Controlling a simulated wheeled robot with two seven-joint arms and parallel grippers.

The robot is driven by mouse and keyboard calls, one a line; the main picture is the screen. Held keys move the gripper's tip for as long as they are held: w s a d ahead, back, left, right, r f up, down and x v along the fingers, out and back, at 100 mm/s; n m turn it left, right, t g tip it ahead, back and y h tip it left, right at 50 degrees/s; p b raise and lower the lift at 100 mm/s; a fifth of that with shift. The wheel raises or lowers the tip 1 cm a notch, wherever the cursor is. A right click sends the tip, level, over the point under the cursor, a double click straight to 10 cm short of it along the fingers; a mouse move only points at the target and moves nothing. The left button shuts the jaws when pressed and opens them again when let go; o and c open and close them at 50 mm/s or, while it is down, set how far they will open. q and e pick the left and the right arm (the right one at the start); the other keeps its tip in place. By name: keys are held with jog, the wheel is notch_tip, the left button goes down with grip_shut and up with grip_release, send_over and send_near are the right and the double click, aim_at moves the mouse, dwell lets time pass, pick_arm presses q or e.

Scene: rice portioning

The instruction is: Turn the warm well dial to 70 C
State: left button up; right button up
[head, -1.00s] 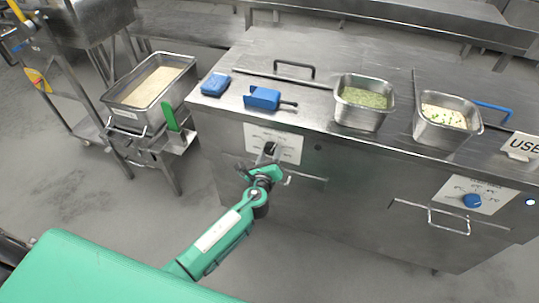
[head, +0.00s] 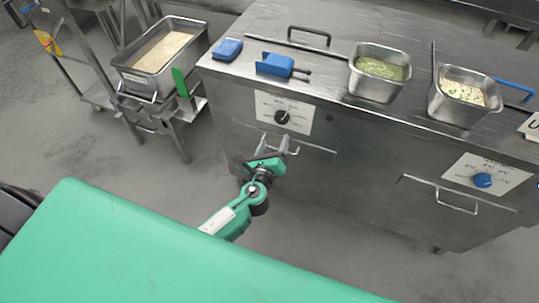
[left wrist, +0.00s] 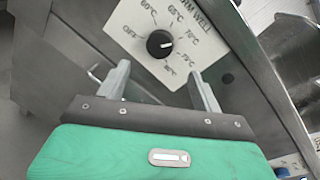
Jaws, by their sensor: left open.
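The warm well dial (head: 282,117) is a black round knob on a white label plate (head: 297,106) on the front of the steel counter. In the left wrist view the dial (left wrist: 160,44) has a pale pointer mark toward the right, on the side of the 70 and 75 marks; I cannot tell exactly which. My left gripper (head: 275,144) is open and empty, just below the dial in the head view and apart from it. In the wrist view its fingers (left wrist: 161,78) stand on either side below the knob. My right gripper is not in view.
A second panel with a blue knob (head: 482,180) is at the right. Bar handles (head: 457,203) stick out of the front. On the counter are blue items (head: 275,65), a pan of green food (head: 380,72) and another pan (head: 464,97). A rice pan (head: 163,47) stands left.

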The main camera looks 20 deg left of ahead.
pick_arm(q)
jog(key=s, duration=0.4)
jog(key=shift+s+d+r, duration=0.15)
jog(key=shift+s+d, duration=0.05)
jog(key=shift+s, duration=0.05)
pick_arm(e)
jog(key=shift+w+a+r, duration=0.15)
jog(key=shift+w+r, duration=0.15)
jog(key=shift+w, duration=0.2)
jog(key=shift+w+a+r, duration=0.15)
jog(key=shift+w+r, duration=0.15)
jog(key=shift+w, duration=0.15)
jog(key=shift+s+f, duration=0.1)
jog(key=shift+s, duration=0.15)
